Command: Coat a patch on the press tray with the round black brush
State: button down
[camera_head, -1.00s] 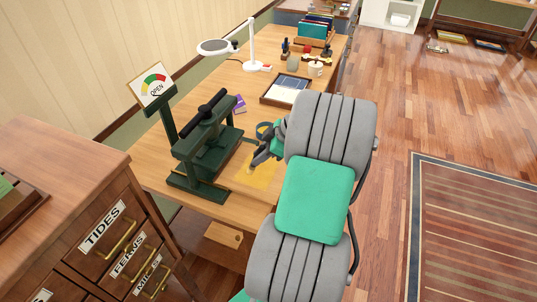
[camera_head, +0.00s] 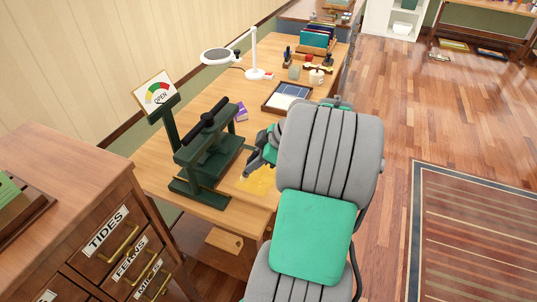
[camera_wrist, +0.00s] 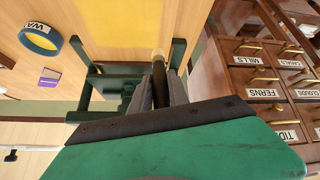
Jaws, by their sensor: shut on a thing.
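My gripper (camera_wrist: 170,88) is shut on the round black brush (camera_wrist: 157,70), whose pale tip points away from the fingers. In the head view, my gripper (camera_head: 252,167) and the brush tip are over or at the edge of a flat yellow area (camera_head: 258,184), which I take to be the press tray. The yellow area (camera_wrist: 123,22) also shows in the wrist view, beyond the tip. I cannot tell whether the tip touches it. The dark green press (camera_head: 203,150) stands just left of my gripper. My arm hides the right part of the yellow area.
A blue-rimmed roll (camera_wrist: 40,40) and a purple box (camera_wrist: 49,77) lie on the desk. A lamp (camera_head: 252,60) and a framed tray (camera_head: 287,97) are further back. A labelled drawer cabinet (camera_head: 95,225) stands at left.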

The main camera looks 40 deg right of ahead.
aim_at(256, 152)
jog(key=shift+r+p, duration=0.75)
jog(key=shift+r, duration=0.8)
